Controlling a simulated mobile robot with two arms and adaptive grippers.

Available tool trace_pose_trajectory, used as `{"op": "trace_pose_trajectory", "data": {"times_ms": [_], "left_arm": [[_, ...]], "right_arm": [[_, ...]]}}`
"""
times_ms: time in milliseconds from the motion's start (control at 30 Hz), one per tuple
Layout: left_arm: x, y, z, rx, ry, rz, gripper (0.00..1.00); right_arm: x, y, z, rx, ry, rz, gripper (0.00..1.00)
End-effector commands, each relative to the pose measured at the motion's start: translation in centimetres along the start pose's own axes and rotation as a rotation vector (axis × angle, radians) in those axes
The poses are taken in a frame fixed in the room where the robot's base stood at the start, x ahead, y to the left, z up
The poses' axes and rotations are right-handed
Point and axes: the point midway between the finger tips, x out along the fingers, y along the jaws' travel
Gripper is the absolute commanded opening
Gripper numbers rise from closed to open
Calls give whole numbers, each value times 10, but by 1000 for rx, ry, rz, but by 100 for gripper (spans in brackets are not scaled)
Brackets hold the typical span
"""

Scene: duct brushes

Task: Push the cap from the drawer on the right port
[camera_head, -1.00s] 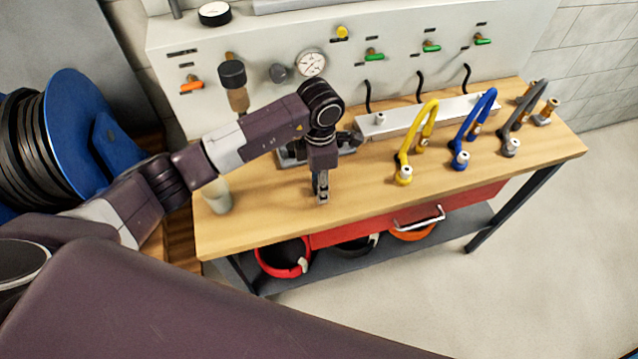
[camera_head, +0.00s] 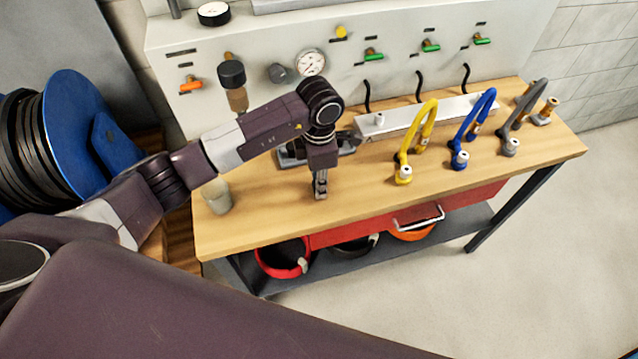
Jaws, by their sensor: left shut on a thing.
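My left gripper (camera_head: 320,190) points down over the left half of the wooden bench top, near its front. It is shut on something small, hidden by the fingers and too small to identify. The red drawer (camera_head: 350,232) with its silver handle (camera_head: 418,218) is under the bench top and looks closed. I cannot make out a cap. A pale manifold bar (camera_head: 440,114) lies along the back of the bench, with a small fitting (camera_head: 379,119) at its left end. Which opening is the right port is unclear. My right gripper is not in view.
A cup (camera_head: 217,196) stands at the left end. A dark tray (camera_head: 290,156) lies behind my left gripper.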

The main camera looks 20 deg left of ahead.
Motion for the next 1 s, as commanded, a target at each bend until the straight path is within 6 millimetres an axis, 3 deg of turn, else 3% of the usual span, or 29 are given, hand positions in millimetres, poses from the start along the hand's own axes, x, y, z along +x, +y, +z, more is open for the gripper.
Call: {"op": "trace_pose_trajectory", "data": {"times_ms": [267,533,700,1000], "left_arm": [[-37,2,1,1,-4,6,2],[-118,2,1,2,-5,9,2],[-161,2,0,0,-1,7,2],[-193,1,0,0,1,1,2]], "right_arm": [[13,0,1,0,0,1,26],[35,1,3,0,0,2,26],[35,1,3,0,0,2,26],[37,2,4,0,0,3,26]]}}
